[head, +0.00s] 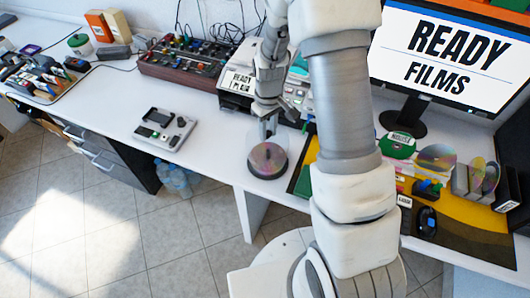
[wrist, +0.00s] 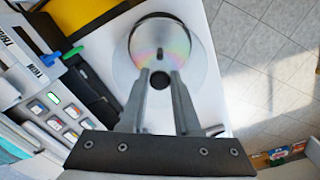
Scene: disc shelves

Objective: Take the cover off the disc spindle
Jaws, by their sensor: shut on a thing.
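The disc spindle (head: 267,161) stands on the white desk near its front edge, with a shiny rainbow disc on top and a dark base. My gripper (head: 267,130) is directly above it, pointing down. In the wrist view, my gripper (wrist: 160,76) is shut on the clear cover (wrist: 192,82), which shows as a pale see-through round over the disc (wrist: 150,42). The cover is hard to make out in the head view. I cannot tell whether its lower rim is still around the discs or above them.
A grey device (head: 165,129) lies on the desk to the left, with bare desk between. A mixer (head: 190,62) and a printer-like box (head: 240,82) stand behind. A monitor (head: 445,50) and several discs (head: 437,157) are to the right.

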